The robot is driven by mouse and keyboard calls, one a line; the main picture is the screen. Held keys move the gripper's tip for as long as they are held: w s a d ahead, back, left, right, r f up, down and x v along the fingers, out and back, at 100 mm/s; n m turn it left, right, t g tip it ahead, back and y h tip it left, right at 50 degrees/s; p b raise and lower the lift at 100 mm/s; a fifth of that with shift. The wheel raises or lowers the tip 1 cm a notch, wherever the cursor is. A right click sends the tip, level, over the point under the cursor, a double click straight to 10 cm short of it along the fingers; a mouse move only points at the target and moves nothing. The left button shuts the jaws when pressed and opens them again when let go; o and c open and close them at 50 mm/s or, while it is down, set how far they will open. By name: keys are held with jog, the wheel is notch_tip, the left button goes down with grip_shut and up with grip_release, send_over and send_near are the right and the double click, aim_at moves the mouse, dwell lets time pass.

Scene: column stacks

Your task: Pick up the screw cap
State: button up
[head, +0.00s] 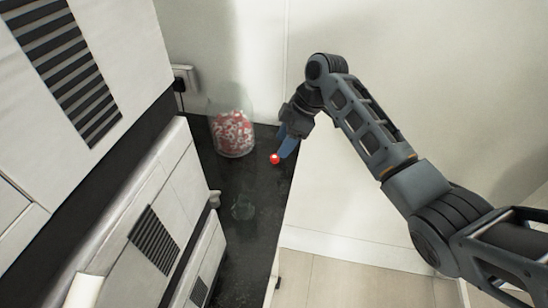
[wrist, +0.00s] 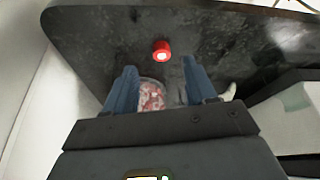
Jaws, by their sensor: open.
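The screw cap (head: 274,158) is small and red and lies on the dark countertop (head: 243,178), near its right edge in the head view. In the wrist view the cap (wrist: 161,50) shows a pale centre and sits just past the fingertips, roughly midway between them. My gripper (head: 287,148) has blue fingers and is close to the cap in the head view. In the wrist view my gripper (wrist: 160,68) is open, with nothing between its fingertips. I cannot tell the exact height of the fingers above the counter.
A clear jar with red and white pieces (head: 232,134) stands behind the cap; it also shows between the fingers in the wrist view (wrist: 152,95). A small clear glass object (head: 243,207) stands nearer. White cabinets with dark vents (head: 153,240) border the left. A wall socket (head: 184,78) is behind.

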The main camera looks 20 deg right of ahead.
aim_at(275, 157)
jog(key=shift+x, duration=2.35)
jog(key=shift+a, duration=0.1)
jog(key=shift+c, duration=0.5)
grip_shut()
jog(key=shift+r, duration=0.1)
